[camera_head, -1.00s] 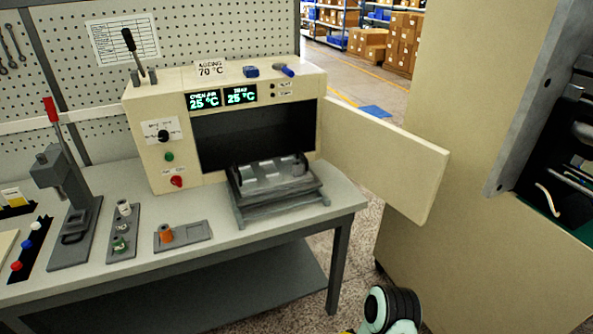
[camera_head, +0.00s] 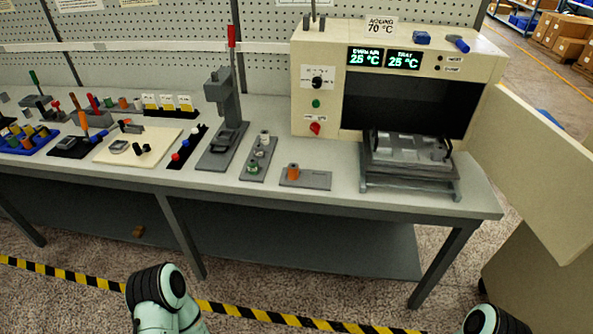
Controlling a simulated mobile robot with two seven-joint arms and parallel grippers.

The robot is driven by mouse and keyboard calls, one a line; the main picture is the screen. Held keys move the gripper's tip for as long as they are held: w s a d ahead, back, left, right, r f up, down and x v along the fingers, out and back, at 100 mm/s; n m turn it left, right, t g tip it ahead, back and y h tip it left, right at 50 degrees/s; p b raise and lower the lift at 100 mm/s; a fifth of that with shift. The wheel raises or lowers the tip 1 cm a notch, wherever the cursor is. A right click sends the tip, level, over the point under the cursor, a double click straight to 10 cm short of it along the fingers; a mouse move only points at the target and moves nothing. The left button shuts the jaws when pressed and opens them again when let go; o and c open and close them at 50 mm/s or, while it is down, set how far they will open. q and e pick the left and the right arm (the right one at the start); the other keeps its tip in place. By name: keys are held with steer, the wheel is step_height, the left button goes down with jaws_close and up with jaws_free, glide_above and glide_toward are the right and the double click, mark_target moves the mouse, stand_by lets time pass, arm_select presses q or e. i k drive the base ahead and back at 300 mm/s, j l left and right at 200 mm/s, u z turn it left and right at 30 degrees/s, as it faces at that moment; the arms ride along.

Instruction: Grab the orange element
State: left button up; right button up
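A small orange element (camera_head: 293,171) stands upright on a flat grey plate (camera_head: 317,181) on the workbench, in front of the ageing oven. Other small orange items show among the things at the far left, one of them an orange handle (camera_head: 84,121). Parts of my two arms show at the bottom edge of the head view, one left of the middle and one at the right. Both are below and apart from the bench. Neither gripper's fingers are in view.
The oven (camera_head: 321,70) stands open, its door (camera_head: 540,170) swung out to the right. A grey rack (camera_head: 410,183) sits before its opening. A press (camera_head: 222,130) with a red lever and a grey spindle holder (camera_head: 257,160) stand left of the plate. The bench's front strip is clear.

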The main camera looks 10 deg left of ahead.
mark_target(293, 168)
steer(key=i+l, duration=0.75)
steer(key=i, duration=0.15)
steer(key=u, duration=0.4)
steer(key=i+l+u, duration=0.1)
steer(key=u, duration=0.7)
steer(key=l+u, duration=0.15)
steer(key=u, duration=0.25)
